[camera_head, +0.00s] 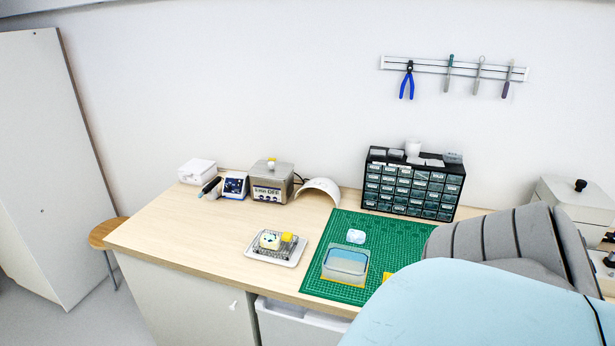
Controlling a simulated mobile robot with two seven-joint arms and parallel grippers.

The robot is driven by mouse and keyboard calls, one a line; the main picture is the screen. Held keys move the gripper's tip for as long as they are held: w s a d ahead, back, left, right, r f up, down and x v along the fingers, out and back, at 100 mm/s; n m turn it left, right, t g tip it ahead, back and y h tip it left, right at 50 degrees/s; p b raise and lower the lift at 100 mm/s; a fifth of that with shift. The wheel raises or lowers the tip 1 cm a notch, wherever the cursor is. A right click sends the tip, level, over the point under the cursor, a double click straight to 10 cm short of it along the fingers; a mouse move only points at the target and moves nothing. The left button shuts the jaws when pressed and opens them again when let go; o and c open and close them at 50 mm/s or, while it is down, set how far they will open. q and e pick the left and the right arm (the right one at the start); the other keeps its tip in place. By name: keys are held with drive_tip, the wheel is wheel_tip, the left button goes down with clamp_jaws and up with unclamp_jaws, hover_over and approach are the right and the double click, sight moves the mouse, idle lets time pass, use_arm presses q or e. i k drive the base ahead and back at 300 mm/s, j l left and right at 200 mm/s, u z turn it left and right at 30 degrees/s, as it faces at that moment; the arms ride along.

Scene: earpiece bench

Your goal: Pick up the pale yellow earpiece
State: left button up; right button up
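A small tray (252,255) lies on the bench left of the green mat. It holds a wire rack with a pale cream piece (268,239) with dark marks and a small yellow block (287,237). Another small pale yellow piece (271,160) sits on top of the grey metal cleaner (272,188) at the back. The pieces are too small for me to tell which is the pale yellow earpiece. Neither of my grippers is in view.
A large pale blue and grey shape (480,305) blocks the lower right. Bare wood (190,230) lies at left.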

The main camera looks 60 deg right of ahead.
sight(273, 242)
drive_tip(key=z, duration=1.55)
